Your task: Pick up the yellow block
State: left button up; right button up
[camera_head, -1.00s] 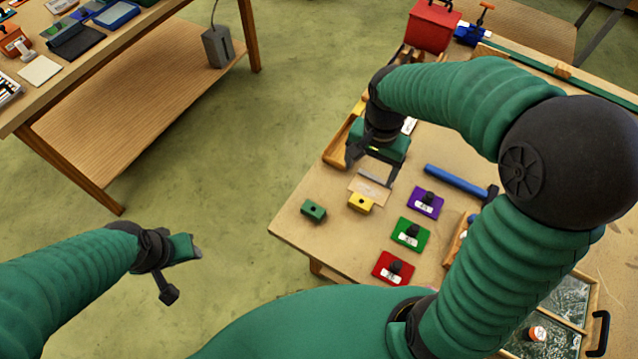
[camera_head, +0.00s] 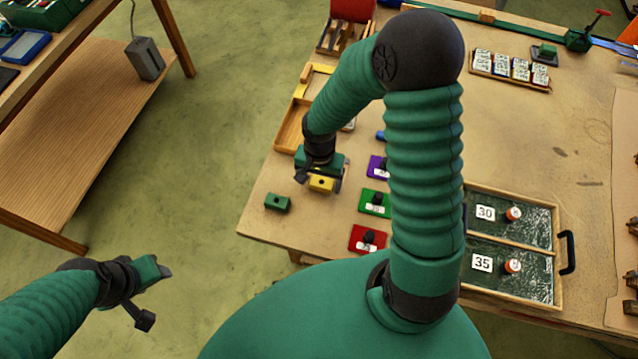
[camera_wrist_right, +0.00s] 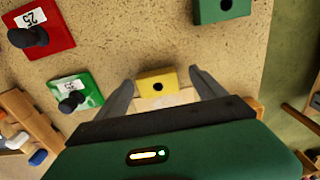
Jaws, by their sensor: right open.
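The yellow block (camera_head: 321,184) lies on the wooden table near its left edge, with a dark hole in its top. In the right wrist view the yellow block (camera_wrist_right: 157,83) sits between the tips of my two open fingers, with a gap on each side. My right gripper (camera_head: 320,180) is over the block, open and empty; it also shows in the right wrist view (camera_wrist_right: 160,88). My left gripper (camera_head: 150,293) hangs over the floor at lower left, away from the table; I cannot tell its jaw state.
A green block (camera_head: 277,202) lies left of the yellow one. Purple (camera_head: 377,167), green (camera_head: 375,203) and red (camera_head: 368,239) plates with black knobs stand to the right. A wooden tray (camera_head: 291,125) is behind. A framed panel (camera_head: 508,293) lies at lower right.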

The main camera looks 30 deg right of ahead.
jog(key=shift+d+f, duration=0.25)
jog(key=shift+f, duration=0.3)
jog(key=shift+w+d+f, duration=0.1)
jog(key=shift+d+f, duration=0.05)
jog(key=shift+d, duration=0.35)
jog(key=shift+c, duration=0.8)
jog(key=shift+a, duration=0.45)
jog(key=c, duration=1.3)
